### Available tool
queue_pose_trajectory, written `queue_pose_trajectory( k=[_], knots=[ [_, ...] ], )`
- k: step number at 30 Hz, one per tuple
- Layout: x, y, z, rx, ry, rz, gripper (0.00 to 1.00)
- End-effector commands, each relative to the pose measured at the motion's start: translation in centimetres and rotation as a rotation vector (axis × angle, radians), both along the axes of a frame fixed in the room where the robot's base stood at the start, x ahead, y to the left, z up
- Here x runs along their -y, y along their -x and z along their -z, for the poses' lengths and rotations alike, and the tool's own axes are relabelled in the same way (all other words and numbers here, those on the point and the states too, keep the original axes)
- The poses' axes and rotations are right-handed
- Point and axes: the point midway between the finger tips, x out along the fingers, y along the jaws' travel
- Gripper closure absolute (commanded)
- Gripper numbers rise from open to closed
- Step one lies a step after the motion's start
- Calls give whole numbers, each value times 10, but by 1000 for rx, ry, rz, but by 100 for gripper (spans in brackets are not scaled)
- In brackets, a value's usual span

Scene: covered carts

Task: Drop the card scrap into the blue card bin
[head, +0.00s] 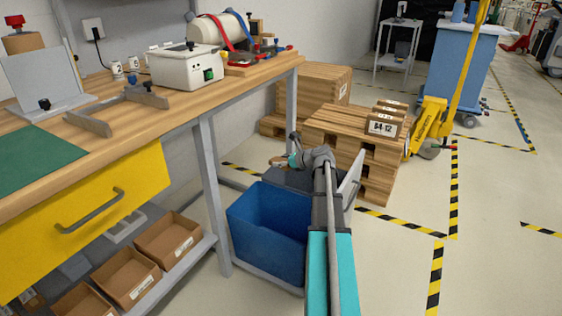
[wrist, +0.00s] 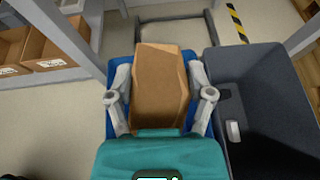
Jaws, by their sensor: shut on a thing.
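The card scrap (wrist: 160,88) is a brown, angular piece of cardboard. In the wrist view my gripper (wrist: 160,95) is shut on it, with one finger on each side. Blue surfaces of the blue card bin (wrist: 201,122) show around and behind the scrap, mostly hidden by it and the fingers. In the head view the blue card bin (head: 265,238) stands open on the floor by the bench's end. My gripper (head: 291,160) is above the bin's far side, partly hidden by my arm. A small brown bit of the scrap (head: 277,161) shows beside it.
A dark grey bin (wrist: 262,105) stands right beside the blue one in the wrist view. The workbench (head: 210,82) with its yellow drawer (head: 90,220) is at left. Wooden pallets (head: 378,170) are stacked behind.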

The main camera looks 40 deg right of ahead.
Motion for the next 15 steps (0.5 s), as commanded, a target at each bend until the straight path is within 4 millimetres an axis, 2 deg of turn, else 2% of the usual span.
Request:
queue_pose_trajectory(
  k=[1,6,15],
  knots=[
    [0,0,9,0,0,0,53],
    [0,0,20,0,0,0,53],
    [0,0,29,0,0,0,53]
  ],
)
